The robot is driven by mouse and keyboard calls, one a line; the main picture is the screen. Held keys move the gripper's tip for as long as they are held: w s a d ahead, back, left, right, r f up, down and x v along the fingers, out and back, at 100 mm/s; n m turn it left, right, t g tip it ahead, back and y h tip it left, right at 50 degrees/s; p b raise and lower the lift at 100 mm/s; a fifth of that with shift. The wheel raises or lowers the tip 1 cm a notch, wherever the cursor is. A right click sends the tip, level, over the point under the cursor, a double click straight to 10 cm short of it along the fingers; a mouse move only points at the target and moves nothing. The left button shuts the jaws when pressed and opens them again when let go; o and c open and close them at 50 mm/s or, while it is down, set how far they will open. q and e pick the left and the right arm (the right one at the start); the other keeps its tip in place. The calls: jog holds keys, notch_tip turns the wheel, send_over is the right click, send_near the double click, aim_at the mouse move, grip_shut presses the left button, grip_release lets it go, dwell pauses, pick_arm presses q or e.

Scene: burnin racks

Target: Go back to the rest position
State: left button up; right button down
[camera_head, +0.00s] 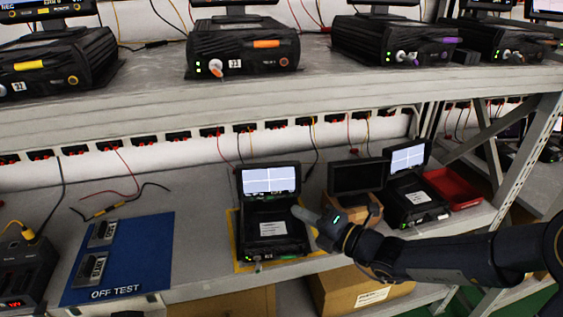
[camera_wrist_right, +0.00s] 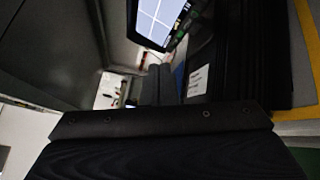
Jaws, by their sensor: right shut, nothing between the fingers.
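My right arm comes in from the right in the head view. My right gripper (camera_head: 303,214) is shut and empty, with its tip over the right side of an open black test unit (camera_head: 272,222) that has a lit screen (camera_head: 268,180). I cannot tell whether the fingertips touch the unit. In the right wrist view the lit screen (camera_wrist_right: 160,20) and the unit's dark body (camera_wrist_right: 235,60) show close by, beyond the gripper (camera_wrist_right: 158,85). My left gripper is not in view.
A second unit (camera_head: 408,185) with a lit screen and a dark monitor (camera_head: 357,177) stand near my right arm. A red tray (camera_head: 452,187) is at the right. A blue OFF TEST mat (camera_head: 140,240) lies left. The upper shelf (camera_head: 250,92) holds several black boxes. Cardboard boxes (camera_head: 350,290) sit below.

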jog(key=s+d+r+n+g, duration=0.2)
jog(key=s+n+g, duration=0.1)
jog(key=s+n, duration=0.5)
jog(key=s+d+r+n+g, duration=0.2)
jog(key=s+n, duration=0.4)
jog(key=n, duration=0.4)
jog(key=s+d+f+n+h, duration=0.45)
jog(key=s+d+n, duration=0.2)
jog(key=n, duration=0.25)
jog(key=s+d+f+n+h, duration=0.3)
jog(key=s+d+n+h, duration=0.35)
jog(key=n, duration=0.25)
notch_tip(320, 180, up, 25)
jog(key=d+n+p, duration=0.1)
jog(key=d+p, duration=0.1)
jog(key=p, duration=2.3)
jog(key=c, duration=2.2)
grip_release()
jog(key=shift+s, duration=0.1)
